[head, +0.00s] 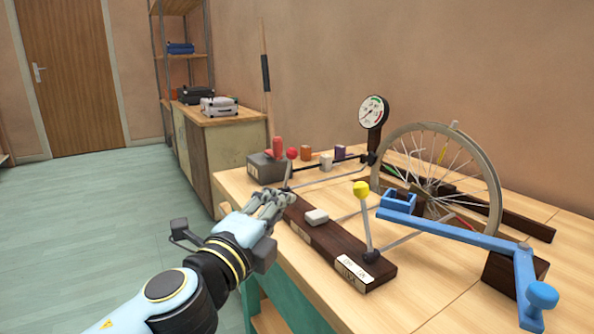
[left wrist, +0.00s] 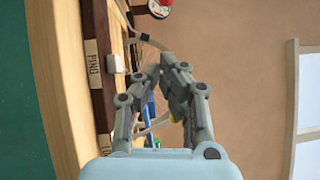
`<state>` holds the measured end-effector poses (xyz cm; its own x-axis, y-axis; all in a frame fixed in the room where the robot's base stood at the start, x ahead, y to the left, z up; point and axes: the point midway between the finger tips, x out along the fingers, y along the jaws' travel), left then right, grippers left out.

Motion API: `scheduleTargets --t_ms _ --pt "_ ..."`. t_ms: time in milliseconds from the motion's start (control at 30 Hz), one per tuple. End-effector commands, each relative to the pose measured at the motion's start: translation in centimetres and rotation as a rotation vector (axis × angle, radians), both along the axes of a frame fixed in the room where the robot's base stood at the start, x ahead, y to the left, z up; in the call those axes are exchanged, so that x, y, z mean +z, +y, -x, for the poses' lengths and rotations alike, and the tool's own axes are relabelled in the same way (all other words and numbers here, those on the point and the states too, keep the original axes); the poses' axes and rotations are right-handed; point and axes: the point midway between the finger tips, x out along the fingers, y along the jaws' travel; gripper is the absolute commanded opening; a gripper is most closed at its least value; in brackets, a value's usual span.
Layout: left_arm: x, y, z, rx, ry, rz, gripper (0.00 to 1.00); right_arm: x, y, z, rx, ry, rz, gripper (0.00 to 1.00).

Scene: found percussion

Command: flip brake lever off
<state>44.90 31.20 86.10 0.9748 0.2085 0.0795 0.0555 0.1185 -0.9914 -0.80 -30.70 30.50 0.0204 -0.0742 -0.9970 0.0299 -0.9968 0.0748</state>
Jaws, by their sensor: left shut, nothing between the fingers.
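A lever with a yellow knob (head: 361,188) stands nearly upright at the near end of a dark wooden board (head: 322,241). A pale label (head: 354,268) lies at its foot, its words too small to read surely. A second lever with a red knob (head: 292,153) stands at the board's far end. The pictures do not show which is the brake lever. My left gripper (head: 275,202) is shut and empty, above the board's left edge between the levers, apart from the yellow knob. In the left wrist view its fingers (left wrist: 170,66) partly hide the apparatus. My right gripper is not in view.
A white block (head: 316,216) sits on the board, near a PING label (left wrist: 93,63). A blue crank arm (head: 455,232) and spoked wheel (head: 436,170) stand to the right. A gauge (head: 373,112) rises behind. The front tabletop (head: 400,305) is clear.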

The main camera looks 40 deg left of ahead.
Motion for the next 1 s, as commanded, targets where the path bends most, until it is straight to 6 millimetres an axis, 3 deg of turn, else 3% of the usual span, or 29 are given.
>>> scheduleTargets --t_ms 367,533,1000 --pt "0.0 -0.3 -0.2 -0.015 -0.001 -0.025 0.00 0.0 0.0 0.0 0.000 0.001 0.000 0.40" --pt "0.4 -0.1 -1.3 -0.014 -0.003 -0.025 0.00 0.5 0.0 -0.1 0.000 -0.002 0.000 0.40" --pt "1.2 1.9 -10.4 -0.014 -0.003 -0.025 0.00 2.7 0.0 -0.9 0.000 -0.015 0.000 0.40"
